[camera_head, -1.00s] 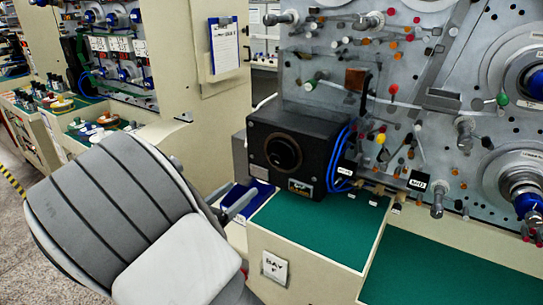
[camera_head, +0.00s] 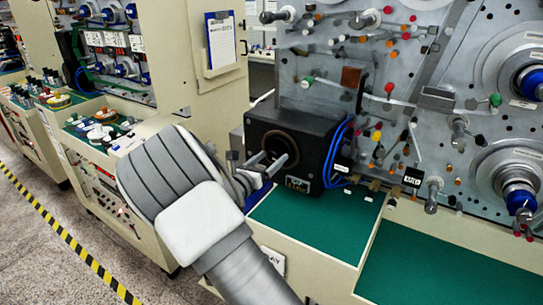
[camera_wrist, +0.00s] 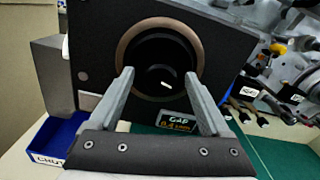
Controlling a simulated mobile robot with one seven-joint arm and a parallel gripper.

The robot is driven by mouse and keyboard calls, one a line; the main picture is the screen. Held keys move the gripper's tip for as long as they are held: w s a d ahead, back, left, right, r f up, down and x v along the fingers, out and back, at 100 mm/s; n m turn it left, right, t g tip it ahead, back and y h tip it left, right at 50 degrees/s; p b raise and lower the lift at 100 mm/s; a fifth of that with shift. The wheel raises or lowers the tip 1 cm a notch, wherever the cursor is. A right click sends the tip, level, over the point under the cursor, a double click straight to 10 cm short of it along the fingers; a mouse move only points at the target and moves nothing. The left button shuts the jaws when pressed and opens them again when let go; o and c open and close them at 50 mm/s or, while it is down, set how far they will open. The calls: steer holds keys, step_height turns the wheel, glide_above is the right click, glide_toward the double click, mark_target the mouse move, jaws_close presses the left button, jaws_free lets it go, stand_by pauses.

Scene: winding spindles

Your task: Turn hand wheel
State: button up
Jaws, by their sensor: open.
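The round black hand wheel (camera_head: 283,145) is on the front of a black box (camera_head: 318,150) at the middle of the head view. In the wrist view the wheel (camera_wrist: 160,62) shows a brown outer ring, a dark centre and a small white mark. My gripper (camera_head: 273,158) is open and empty, with its two fingers pointing at the wheel. In the wrist view the fingertips (camera_wrist: 156,76) overlap the lower part of the wheel, one on each side of its centre. I cannot tell whether they touch it. In the head view the fingers partly hide the wheel.
A green bench top (camera_head: 320,232) lies below the box. A panel with pegs, spindles and threads (camera_head: 420,80) stands to the right. Blue cables (camera_head: 335,150) run along the box's right side. A blue bin (camera_wrist: 55,140) is at lower left in the wrist view.

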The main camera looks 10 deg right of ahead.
steer(key=shift+w+d, duration=0.3)
steer(key=shift+c, duration=0.3)
jaws_close()
steer(key=shift+f+b, duration=0.1)
steer(key=shift+b, duration=0.3)
